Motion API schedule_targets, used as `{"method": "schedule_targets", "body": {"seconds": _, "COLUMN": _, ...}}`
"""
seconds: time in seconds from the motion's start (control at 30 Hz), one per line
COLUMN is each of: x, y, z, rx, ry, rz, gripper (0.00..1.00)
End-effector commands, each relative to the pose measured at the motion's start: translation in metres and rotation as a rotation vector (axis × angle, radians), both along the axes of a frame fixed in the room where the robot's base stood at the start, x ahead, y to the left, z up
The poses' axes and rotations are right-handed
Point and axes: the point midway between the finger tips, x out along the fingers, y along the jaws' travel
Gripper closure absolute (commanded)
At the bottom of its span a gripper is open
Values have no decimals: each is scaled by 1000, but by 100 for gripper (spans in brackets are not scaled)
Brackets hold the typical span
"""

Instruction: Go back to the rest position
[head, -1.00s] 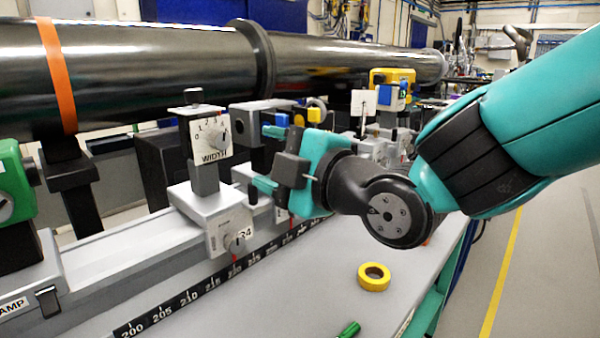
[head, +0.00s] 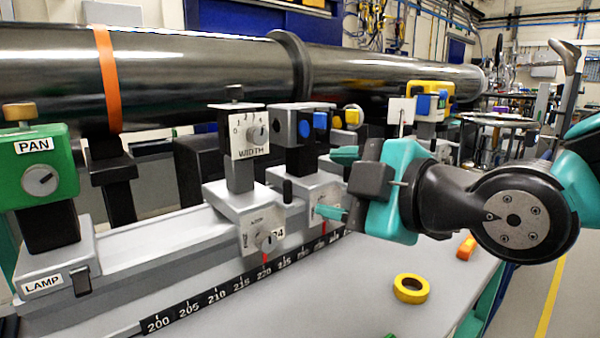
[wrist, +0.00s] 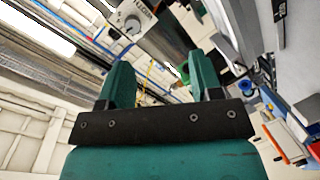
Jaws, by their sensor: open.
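My gripper (head: 338,184) is at the middle right of the head view, with its teal fingers pointing left and spread apart. Nothing is between them. It is in front of the rail, to the right of the WIDTH slit unit (head: 247,135), and apart from that unit's dial. In the wrist view my gripper (wrist: 163,82) also shows two parted teal fingers with an empty gap. The WIDTH dial also shows in the wrist view (wrist: 131,18), beyond the fingers.
A scaled rail (head: 150,247) carries the green PAN lamp unit (head: 38,170) and several mounts. A long black tube (head: 200,75) runs behind. Yellow tape (head: 411,289) and an orange object (head: 466,247) lie on the bench. The bench front is mostly clear.

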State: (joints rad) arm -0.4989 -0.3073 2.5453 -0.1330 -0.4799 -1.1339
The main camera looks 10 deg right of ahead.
Motion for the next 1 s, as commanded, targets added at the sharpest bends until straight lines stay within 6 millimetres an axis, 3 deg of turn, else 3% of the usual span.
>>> {"method": "schedule_targets", "body": {"seconds": 0.1, "x": -15, "y": -7, "z": -45, "rx": 81, "ry": 394, "rz": -46, "gripper": 41}}
{"method": "schedule_targets", "body": {"seconds": 0.23, "x": -49, "y": -18, "z": -88, "rx": 148, "ry": 839, "rz": -162, "gripper": 41}}
{"method": "schedule_targets", "body": {"seconds": 0.4, "x": -94, "y": -35, "z": -119, "rx": 170, "ry": 1255, "rz": -356, "gripper": 41}}
{"method": "schedule_targets", "body": {"seconds": 0.57, "x": -133, "y": -55, "z": -131, "rx": 145, "ry": 1546, "rz": -570, "gripper": 41}}
{"method": "schedule_targets", "body": {"seconds": 0.6, "x": -140, "y": -59, "z": -124, "rx": 138, "ry": 1589, "rz": -611, "gripper": 41}}
{"method": "schedule_targets", "body": {"seconds": 1.0, "x": -138, "y": -57, "z": -9, "rx": 139, "ry": 1574, "rz": -597, "gripper": 41}}
